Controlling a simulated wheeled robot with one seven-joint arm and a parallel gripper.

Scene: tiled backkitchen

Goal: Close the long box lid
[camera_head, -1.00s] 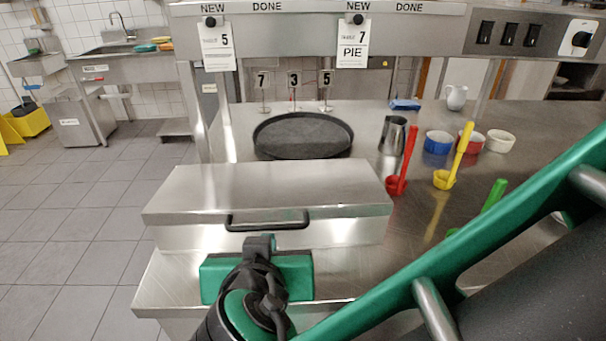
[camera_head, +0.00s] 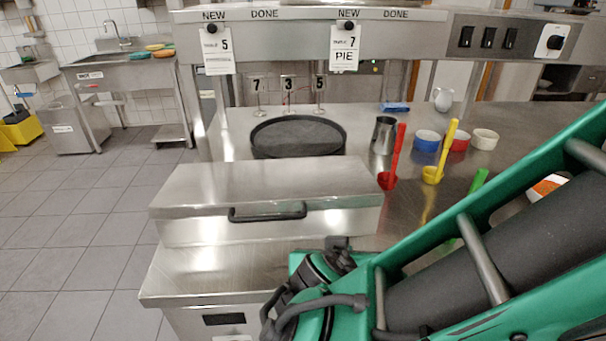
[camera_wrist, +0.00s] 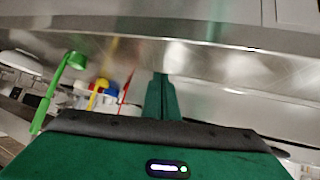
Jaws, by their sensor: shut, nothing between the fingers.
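The long steel box (camera_head: 265,232) stands near the front edge of the steel counter, left of centre in the head view. Its lid (camera_head: 255,180) lies down over the box, with no clear gap along the front. A dark bar handle (camera_head: 267,212) is on the lid's front. My gripper (camera_wrist: 161,82) is shut and empty in the wrist view, its green fingers together. In the head view it is in front of the box's right part, mostly hidden behind my wrist. I cannot tell whether it touches the box.
A round dark pan (camera_head: 298,136) sits behind the box. A steel jug (camera_head: 383,135), red ladle (camera_head: 393,160), yellow ladle (camera_head: 438,160) and small bowls (camera_head: 427,141) stand to the right. A green ladle (camera_head: 477,184) is partly hidden by my arm.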

